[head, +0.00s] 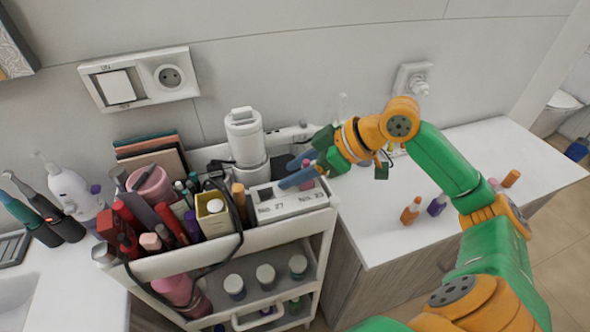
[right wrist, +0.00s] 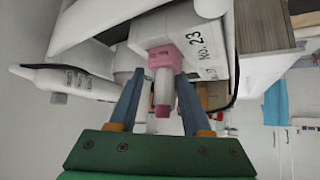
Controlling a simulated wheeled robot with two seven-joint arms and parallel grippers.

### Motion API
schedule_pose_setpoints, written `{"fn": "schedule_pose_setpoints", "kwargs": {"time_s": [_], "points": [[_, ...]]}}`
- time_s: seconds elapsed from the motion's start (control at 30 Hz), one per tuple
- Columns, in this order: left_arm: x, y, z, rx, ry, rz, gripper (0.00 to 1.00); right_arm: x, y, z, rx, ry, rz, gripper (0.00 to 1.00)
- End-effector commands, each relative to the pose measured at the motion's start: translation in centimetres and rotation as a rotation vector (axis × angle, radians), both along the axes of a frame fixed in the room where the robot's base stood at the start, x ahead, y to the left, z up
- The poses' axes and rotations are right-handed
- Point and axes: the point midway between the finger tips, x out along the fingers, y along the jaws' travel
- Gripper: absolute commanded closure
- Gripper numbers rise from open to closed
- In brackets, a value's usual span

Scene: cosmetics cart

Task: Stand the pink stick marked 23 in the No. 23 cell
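The pink stick (right wrist: 164,62) stands with its wide pink end at the cell beside the label No. 23, seen in the right wrist view. In the head view only a bit of pink (head: 307,184) shows below the fingers. The white holder (head: 291,207) has front labels No. 27 and No. 23 and sits on the cart's top right corner; its No. 23 side also shows in the right wrist view (right wrist: 212,62). My right gripper (right wrist: 160,76) has its two blue-grey fingers on either side of the stick, with gaps beside it. My left gripper is not in view.
The cart top (head: 178,262) left of the holder is crowded with bottles and tubes, with a black cable looping over them. A white bottle (head: 245,140) stands behind.

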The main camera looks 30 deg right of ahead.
Motion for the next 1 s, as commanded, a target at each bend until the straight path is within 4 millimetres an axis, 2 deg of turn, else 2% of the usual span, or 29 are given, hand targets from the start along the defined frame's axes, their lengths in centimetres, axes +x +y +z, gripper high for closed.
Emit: {"fn": "schedule_pose_setpoints", "kwargs": {"time_s": [0.47,0.57,0.7,0.83,1.0], "points": [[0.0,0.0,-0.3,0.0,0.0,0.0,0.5,-0.3,-0.1,-0.4,-0.003,0.014,0.004,0.44],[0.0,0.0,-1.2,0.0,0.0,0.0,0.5,-1.1,-1.0,0.4,-0.005,0.01,0.0,0.44],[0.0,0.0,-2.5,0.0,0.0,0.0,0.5,-2.7,-2.4,2.7,-0.003,0.004,-0.001,0.44],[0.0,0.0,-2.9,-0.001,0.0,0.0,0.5,-3.7,-3.3,4.3,0.0,0.004,-0.001,0.44],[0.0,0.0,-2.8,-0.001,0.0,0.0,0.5,-4.0,-3.5,4.9,0.001,0.003,0.001,0.44]]}}
